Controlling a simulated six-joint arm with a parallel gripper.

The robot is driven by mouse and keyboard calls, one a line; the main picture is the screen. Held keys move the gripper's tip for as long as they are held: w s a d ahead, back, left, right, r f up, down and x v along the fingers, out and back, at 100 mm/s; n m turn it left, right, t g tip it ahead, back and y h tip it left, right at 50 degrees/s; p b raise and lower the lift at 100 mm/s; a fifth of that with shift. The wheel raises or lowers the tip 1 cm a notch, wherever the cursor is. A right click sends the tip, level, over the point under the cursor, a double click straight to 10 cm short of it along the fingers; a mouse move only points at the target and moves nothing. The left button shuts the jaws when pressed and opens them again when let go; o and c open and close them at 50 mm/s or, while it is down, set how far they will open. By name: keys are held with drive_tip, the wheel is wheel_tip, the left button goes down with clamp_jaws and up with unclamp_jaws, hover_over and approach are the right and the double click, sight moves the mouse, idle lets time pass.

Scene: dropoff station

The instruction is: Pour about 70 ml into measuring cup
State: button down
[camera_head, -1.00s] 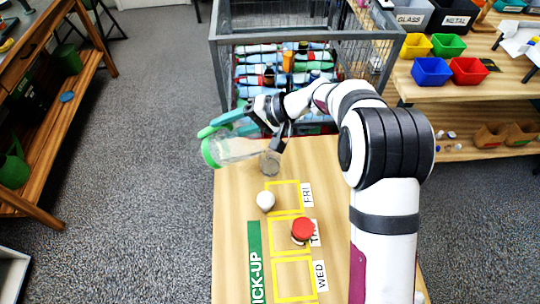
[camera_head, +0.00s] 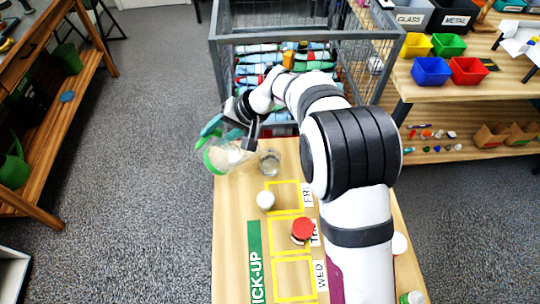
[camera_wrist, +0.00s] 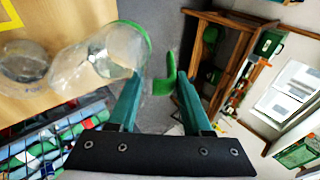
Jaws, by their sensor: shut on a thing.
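My gripper (camera_head: 228,130) is shut on the green handle of a clear jug (camera_head: 236,155), past the table's far left edge. The jug has a green ring at its lower left in the head view and is tilted. In the wrist view the teal fingers (camera_wrist: 160,90) close around the handle, and the clear jug (camera_wrist: 100,58) shows to their left. The clear measuring cup (camera_head: 269,161) stands on the table just right of the jug. It also shows at the left of the wrist view (camera_wrist: 22,62). I cannot tell the liquid level or whether liquid is flowing.
A white round item (camera_head: 265,200) and a red-topped item (camera_head: 302,229) stand near the yellow squares on the table (camera_head: 230,235). A wire cage (camera_head: 222,62) of bottles stands behind. A green-and-white item (camera_head: 412,298) is at the near right. Floor lies open to the left.

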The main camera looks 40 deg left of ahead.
drive_tip(key=shift+s+a+f+t+h, duration=0.5)
drive_tip(key=shift+a+h, duration=0.05)
drive_tip(key=shift+h, duration=0.05)
idle(1.3)
drive_tip(key=shift+s+a, duration=0.3)
drive_tip(key=shift+s, duration=0.05)
drive_tip(key=s+a+f+t+h, duration=0.4)
drive_tip(key=a+h, duration=0.1)
drive_tip(key=shift+s+n+t, duration=0.15)
drive_tip(key=shift+n+t, duration=0.15)
idle(1.6)
